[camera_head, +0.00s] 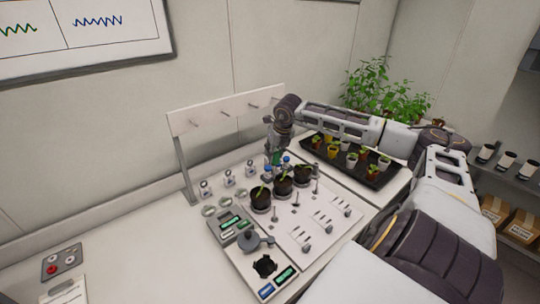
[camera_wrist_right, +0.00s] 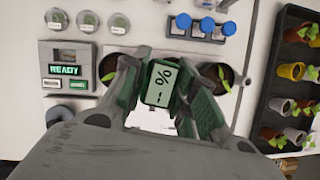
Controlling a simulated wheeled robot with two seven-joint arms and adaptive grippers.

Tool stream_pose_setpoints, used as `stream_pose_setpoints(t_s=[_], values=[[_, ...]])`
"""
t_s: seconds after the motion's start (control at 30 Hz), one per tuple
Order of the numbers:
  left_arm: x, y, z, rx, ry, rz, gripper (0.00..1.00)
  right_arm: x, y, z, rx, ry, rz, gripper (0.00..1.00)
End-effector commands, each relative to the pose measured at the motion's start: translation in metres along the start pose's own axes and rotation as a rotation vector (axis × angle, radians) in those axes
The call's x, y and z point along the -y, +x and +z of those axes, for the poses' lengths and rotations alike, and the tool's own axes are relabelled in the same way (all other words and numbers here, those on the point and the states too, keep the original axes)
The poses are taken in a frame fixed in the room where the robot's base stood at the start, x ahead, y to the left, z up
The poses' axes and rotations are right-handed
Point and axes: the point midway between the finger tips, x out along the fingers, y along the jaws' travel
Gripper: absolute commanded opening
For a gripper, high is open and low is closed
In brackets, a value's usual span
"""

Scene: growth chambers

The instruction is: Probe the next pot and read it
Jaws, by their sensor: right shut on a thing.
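My right gripper (camera_head: 276,152) hangs over the row of dark pots on the white board. It is shut on a green handheld meter, the probe (camera_wrist_right: 161,83), whose screen shows a "%" sign and a dash in the right wrist view. Three dark pots with green seedlings stand in a row: the left pot (camera_head: 260,200), the middle pot (camera_head: 284,187) and the right pot (camera_head: 303,176). In the wrist view one pot (camera_wrist_right: 109,68) shows left of the fingers and another (camera_wrist_right: 217,77) right of them. The probe's tip is hidden. My left gripper is out of view.
A grey device (camera_wrist_right: 67,70) reads "READY". Several blue-capped vials (camera_wrist_right: 206,27) stand behind the pots. A black tray (camera_head: 379,179) of small coloured pots is on the right. A pegged white rack (camera_head: 226,112) stands behind. The counter at front left is mostly clear.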

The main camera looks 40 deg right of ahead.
Motion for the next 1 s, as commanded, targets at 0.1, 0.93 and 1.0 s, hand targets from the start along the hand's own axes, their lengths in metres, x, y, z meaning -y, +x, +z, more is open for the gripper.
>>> stream_pose_setpoints(t_s=[0.1, 0.93, 1.0], values=[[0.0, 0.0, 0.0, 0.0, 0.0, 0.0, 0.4, 0.007, -0.003, 0.007, 0.003, 0.032, -0.01, 0.0], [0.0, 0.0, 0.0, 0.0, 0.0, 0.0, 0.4, 0.045, -0.01, 0.03, 0.002, 0.311, -0.126, 0.0], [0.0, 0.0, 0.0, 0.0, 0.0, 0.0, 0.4, 0.045, -0.01, 0.03, 0.002, 0.314, -0.127, 0.0]])
